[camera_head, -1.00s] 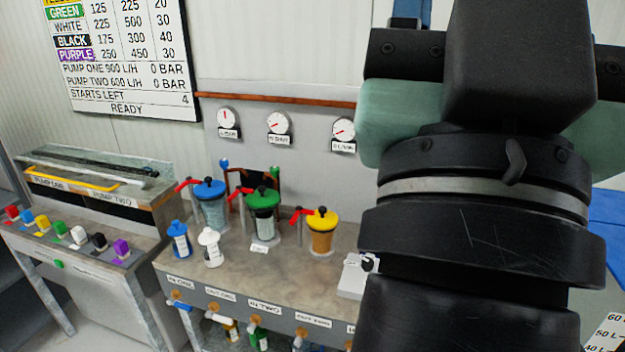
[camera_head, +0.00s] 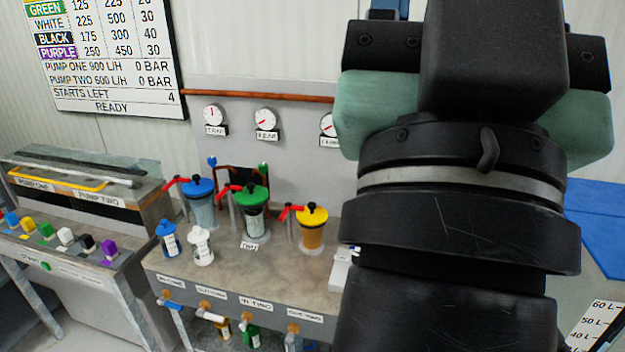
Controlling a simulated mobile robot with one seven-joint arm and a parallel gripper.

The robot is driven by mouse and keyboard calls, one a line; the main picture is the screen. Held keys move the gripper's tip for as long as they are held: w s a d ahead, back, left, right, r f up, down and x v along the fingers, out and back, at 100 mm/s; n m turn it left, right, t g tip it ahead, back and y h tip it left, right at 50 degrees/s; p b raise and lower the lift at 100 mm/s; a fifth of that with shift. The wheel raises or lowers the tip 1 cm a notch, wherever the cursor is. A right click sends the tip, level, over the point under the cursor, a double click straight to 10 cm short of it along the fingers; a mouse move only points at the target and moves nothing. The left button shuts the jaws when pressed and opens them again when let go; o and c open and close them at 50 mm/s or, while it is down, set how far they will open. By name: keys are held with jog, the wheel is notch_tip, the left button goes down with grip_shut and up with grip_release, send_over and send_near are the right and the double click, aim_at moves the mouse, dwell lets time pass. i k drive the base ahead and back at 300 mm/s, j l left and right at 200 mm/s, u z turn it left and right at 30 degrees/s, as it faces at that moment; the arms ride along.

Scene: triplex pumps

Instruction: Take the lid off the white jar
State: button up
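A small white jar (camera_head: 201,246) with a pale cap stands upright on the bench top (camera_head: 290,282), left of centre. A similar blue jar (camera_head: 169,239) stands close on its left. My gripper (camera_head: 490,60) is large and close to the camera on the right, well apart from the white jar in the picture. I see it from the wrist side, and its fingertips are not visible, so I cannot tell whether it is open or shut. Nothing touches the white jar.
Clear pots with blue (camera_head: 199,188), green (camera_head: 251,197) and yellow (camera_head: 312,216) lids and red handles stand behind and right of the jar. Gauges (camera_head: 265,119) hang behind. A bench with coloured blocks (camera_head: 65,237) is at left. Valves sit under the bench's front edge.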

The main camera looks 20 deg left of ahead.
aim_at(198, 236)
jog(key=i+j, duration=0.25)
jog(key=j, duration=0.15)
jog(key=i+j, duration=0.2)
jog(key=j, duration=0.15)
jog(key=i+j, duration=0.25)
jog(key=j, duration=0.15)
jog(key=i+j, duration=0.25)
jog(key=j, duration=0.1)
